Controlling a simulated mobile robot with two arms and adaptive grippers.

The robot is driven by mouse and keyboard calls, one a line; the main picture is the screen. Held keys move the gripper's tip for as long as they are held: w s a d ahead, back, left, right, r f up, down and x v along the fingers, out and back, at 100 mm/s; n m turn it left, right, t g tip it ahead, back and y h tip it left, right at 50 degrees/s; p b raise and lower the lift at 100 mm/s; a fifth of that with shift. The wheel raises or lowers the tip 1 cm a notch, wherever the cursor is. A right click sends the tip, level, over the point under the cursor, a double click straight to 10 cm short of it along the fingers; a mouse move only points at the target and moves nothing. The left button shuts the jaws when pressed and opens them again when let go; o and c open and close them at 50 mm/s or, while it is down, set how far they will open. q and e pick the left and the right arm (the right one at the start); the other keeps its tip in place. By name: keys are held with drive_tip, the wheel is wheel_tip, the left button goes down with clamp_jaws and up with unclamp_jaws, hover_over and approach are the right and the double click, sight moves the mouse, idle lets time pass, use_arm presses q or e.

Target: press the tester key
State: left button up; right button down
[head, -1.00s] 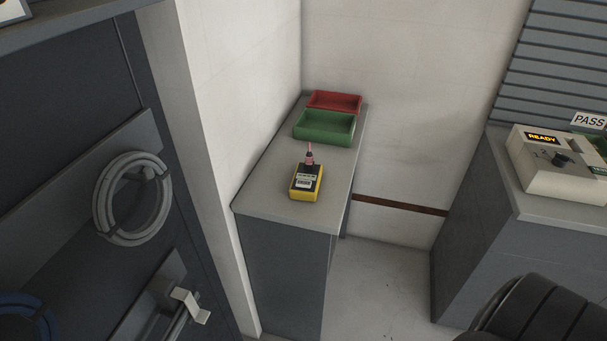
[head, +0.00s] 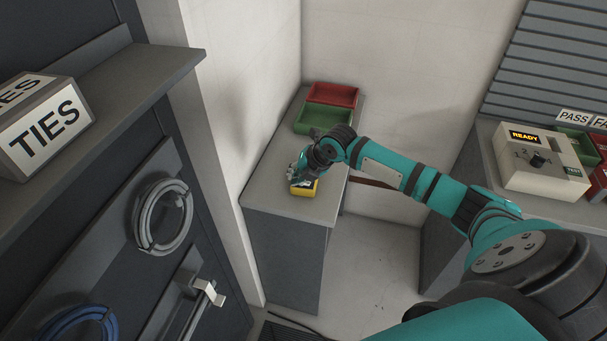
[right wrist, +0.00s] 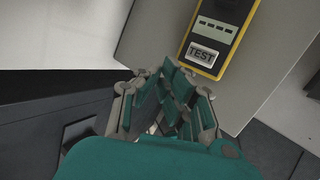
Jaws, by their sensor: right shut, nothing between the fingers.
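The tester, yellow and black, lies on the grey cabinet top; its yellow edge (head: 305,190) shows under my right gripper in the head view. In the right wrist view the tester (right wrist: 238,22) shows at the top, with its pale key marked TEST (right wrist: 204,53). My right gripper (head: 300,174) is over the tester, shut and empty. In the right wrist view its fingers (right wrist: 178,72) end just below and left of the key; I cannot tell whether they touch anything. My left gripper is not in view.
A green tray (head: 302,119) and a red tray (head: 340,94) stand behind the tester on the cabinet (head: 262,197). A wall borders it on the left. A beige box reading READY (head: 515,170) stands on the right bench. A TIES box (head: 45,132) sits on the left shelf.

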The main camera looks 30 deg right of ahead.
drive_tip(key=w+d+r+n, duration=0.2)
drive_tip(key=d+r+n, duration=0.1)
drive_tip(key=r, duration=0.3)
drive_tip(key=shift+w+d+r+t, duration=0.25)
drive_tip(key=shift+w+d+t, duration=0.1)
drive_tip(key=shift+d, duration=0.55)
wheel_tip(320, 180, down, 8)
drive_tip(key=b, duration=0.6)
drive_tip(key=shift+f, duration=0.45)
drive_tip(key=shift+f+b, duration=0.35)
drive_tip(key=shift+b, duration=0.1)
